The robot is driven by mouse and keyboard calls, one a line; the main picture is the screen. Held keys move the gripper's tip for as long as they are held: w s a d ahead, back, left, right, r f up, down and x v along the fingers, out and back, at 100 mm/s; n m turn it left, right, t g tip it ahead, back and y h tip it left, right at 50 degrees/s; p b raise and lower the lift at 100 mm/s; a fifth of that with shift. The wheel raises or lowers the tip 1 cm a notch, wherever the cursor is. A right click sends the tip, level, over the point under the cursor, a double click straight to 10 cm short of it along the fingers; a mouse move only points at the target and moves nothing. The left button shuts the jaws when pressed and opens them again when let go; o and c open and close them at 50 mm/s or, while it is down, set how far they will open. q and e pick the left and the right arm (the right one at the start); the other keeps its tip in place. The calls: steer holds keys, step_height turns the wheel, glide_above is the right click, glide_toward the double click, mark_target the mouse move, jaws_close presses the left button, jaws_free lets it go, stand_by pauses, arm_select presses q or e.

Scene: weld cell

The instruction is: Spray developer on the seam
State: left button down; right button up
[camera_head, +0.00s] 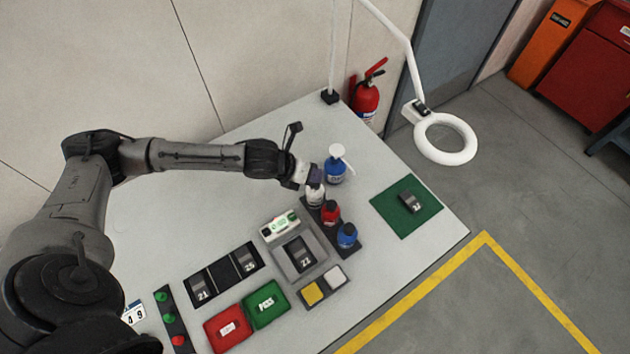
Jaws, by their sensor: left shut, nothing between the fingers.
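My left gripper (303,175) comes in from the left over the table. It is shut and empty, just above and beside the white bottle (316,196). I cannot tell whether it touches that bottle. The white bottle stands at the back of a dark rack, with a red bottle (331,213) and a blue bottle (347,236) in front of it. A dark numbered weld plate (299,256) lies in the grey fixture (312,272); its seam is too small to make out. Another plate (411,202) lies on the green mat (425,222). My right gripper is not in view.
A blue pump bottle (335,170) stands behind the rack. A small timer (280,226) sits by the fixture. Plates in a black holder (224,274), a red tray (227,329) and a green tray (266,303) lie nearer. A ring lamp (424,143) overhangs the back right.

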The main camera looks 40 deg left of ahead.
arm_select(q)
steer(key=shift+f, duration=0.45)
stand_by(0.3)
steer(key=shift+r, duration=0.1)
stand_by(0.3)
steer(key=shift+r+p, duration=0.5)
steer(key=shift+p, duration=0.25)
steer(key=shift+r+p, duration=0.3)
steer(key=shift+p, duration=0.05)
steer(key=shift+r+p, duration=0.4)
step_height(320, 180, up, 4)
steer(key=p, duration=0.4)
steer(key=shift+r+p, duration=0.2)
steer(key=shift+p, duration=0.2)
steer(key=shift+f, duration=0.1)
